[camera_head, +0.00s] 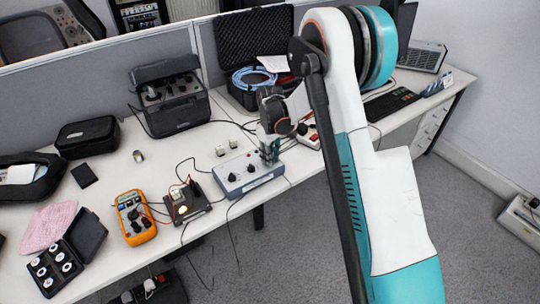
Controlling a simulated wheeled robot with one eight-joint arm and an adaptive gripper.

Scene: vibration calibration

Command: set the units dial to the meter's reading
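A blue-grey box with black dials (246,170) sits on the white desk near its front edge. Two of its dials (232,178) show on the top face, and the right part of that face is hidden behind my gripper. My gripper (269,156) points down over the right end of this box, at or close to its top. I cannot tell whether it touches a dial or whether its fingers are apart. An orange handheld meter (136,217) lies to the left on the desk. Its display is too small to read.
A small dark device with leads (187,203) sits between the meter and the box, with cables around it. Two small white blocks (227,147) stand behind the box. A black instrument case (170,97) and an open foam-lined case (254,40) stand at the back. My arm hides part of the desk's right side.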

